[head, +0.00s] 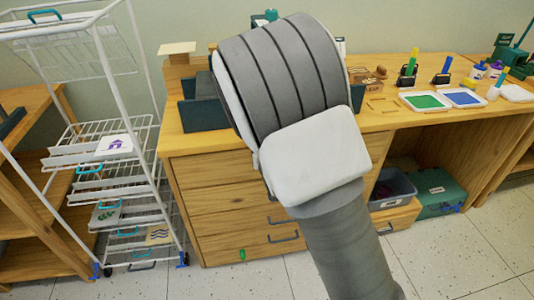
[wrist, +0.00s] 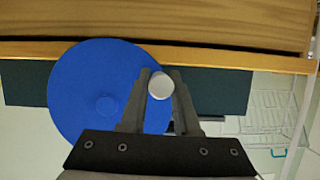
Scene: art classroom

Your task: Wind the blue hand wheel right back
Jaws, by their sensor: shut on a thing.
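The blue hand wheel (wrist: 84,80) shows face-on in the wrist view, a flat disc with a small round hub left of my gripper. A pale grey round knob (wrist: 160,85) stands near the wheel's right rim. My gripper (wrist: 160,88) is shut on this knob, one dark finger on each side of it. In the head view my own arm covers the wheel and my gripper. Parts of a dark green device (head: 203,115) show on the wooden cabinet top, left of my arm.
The wooden cabinet (head: 215,185) has drawers below. A white wire rack (head: 120,150) stands close on its left. Green (head: 425,101) and blue (head: 463,98) paint trays lie on the counter at right. A grey bin (head: 392,188) sits below.

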